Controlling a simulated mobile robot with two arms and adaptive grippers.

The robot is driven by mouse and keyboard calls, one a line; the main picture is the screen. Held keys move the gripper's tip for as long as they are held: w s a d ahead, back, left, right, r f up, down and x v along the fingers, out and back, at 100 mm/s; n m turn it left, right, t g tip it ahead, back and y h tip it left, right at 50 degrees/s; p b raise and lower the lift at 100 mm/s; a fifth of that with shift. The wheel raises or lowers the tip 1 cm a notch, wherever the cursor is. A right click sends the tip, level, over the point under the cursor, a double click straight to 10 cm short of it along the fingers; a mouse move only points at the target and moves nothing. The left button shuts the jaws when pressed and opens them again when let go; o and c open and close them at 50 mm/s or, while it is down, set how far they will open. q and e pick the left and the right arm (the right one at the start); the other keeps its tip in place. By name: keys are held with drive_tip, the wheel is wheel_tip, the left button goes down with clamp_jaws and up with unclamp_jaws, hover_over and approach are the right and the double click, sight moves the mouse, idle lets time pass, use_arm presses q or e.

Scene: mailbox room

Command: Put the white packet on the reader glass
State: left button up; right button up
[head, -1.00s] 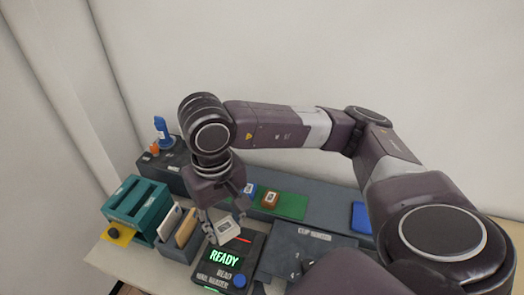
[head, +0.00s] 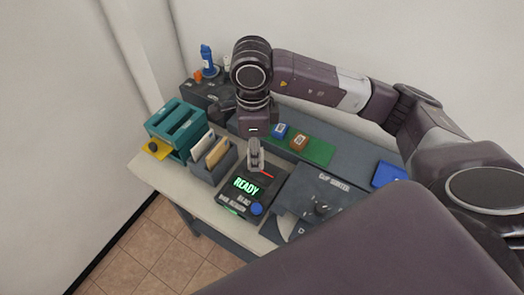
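The mail reader (head: 240,196) stands near the table's front edge, with a green lit READY display (head: 245,187) and a blue button (head: 257,209). My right gripper (head: 255,165) points down over the back part of the reader, above its dark glass area. Its narrow grey fingers are seen nearly edge-on, so I cannot tell whether they are open or shut. The white packet with a printed label is not clearly distinguishable now; the gripper may hide it or hold it edge-on. My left gripper is not in view.
A grey holder (head: 212,172) with a white and a tan envelope stands left of the reader. A teal rack (head: 176,125) is farther left. A green mat (head: 318,152) bears small blue and brown items. A dark panel with a knob (head: 321,207) is at right.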

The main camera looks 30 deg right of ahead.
sight(262, 171)
drive_tip(key=m, duration=0.2)
drive_tip(key=w+f+m, duration=0.1)
drive_tip(key=m, duration=0.3)
drive_tip(key=shift+w+d+f+p, duration=0.15)
drive_tip(key=shift+d+f+p, duration=0.1)
drive_tip(key=shift+p, duration=0.1)
drive_tip(key=m, duration=0.2)
drive_tip(key=f+m, duration=0.1)
drive_tip(key=m, duration=0.1)
drive_tip(key=d+m, duration=0.1)
drive_tip(key=m, duration=0.1)
drive_tip(key=shift+w+f+p, duration=0.3)
drive_tip(key=shift+w+p, duration=0.05)
drive_tip(key=f+m, duration=0.1)
drive_tip(key=m, duration=0.3)
drive_tip(key=d+f+m, duration=0.1)
drive_tip(key=m, duration=0.3)
drive_tip(key=w+d+f+m+p, duration=0.1)
drive_tip(key=m, duration=0.3)
drive_tip(key=shift+f, duration=0.3)
drive_tip(key=shift+f+m, duration=0.3)
drive_tip(key=shift+f+b, duration=1.4)
drive_tip(key=shift+f, duration=0.45)
drive_tip(key=shift+f, duration=0.25)
drive_tip(key=shift+f+b, duration=0.35)
drive_tip(key=shift+b, duration=0.25)
